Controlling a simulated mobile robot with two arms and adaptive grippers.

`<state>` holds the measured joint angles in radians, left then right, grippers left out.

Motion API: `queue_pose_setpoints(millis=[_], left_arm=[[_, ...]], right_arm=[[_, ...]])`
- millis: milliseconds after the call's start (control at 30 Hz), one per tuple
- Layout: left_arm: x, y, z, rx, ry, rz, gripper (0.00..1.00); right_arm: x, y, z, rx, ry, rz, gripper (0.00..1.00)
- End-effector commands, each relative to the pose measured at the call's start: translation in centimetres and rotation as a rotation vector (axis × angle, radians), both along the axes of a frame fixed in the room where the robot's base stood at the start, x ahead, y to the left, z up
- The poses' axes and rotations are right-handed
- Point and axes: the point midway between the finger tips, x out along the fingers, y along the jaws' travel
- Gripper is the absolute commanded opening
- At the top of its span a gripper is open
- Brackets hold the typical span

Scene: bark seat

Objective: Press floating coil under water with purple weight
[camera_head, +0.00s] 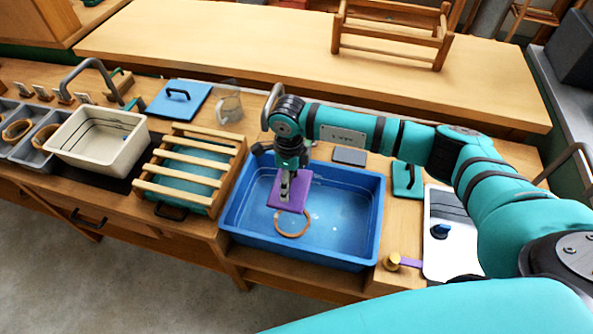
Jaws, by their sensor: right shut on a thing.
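The purple weight (291,192) is a flat plate with a grey handle. My right gripper (286,178) is shut on its handle and holds it over the blue basin (234,211). The coil (291,223) is a thin brown ring in the basin water, left of the middle and toward the near wall. The weight hides the ring's far edge. I cannot tell whether the weight touches the coil. My left gripper is not in view.
A wooden slatted rack (190,173) over a teal tray stands left of the basin. A cream tub (98,140) is farther left. A brass knob (392,261) and a white tray (446,240) are at right. A clear jug (228,104) stands behind.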

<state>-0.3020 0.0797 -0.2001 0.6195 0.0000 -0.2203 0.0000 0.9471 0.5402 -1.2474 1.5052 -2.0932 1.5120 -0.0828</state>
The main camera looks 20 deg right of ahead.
Motion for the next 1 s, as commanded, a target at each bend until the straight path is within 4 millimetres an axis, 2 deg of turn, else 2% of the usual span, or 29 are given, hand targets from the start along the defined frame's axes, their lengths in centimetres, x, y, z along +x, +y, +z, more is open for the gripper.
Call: queue_pose_setpoints(millis=[600,1000], left_arm=[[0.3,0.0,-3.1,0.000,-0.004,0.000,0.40],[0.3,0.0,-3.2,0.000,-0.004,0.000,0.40]], right_arm=[[0.1,0.1,-5.3,0.002,-0.002,0.002,0.26],[0.1,0.0,-5.6,0.002,-0.003,0.002,0.26]])
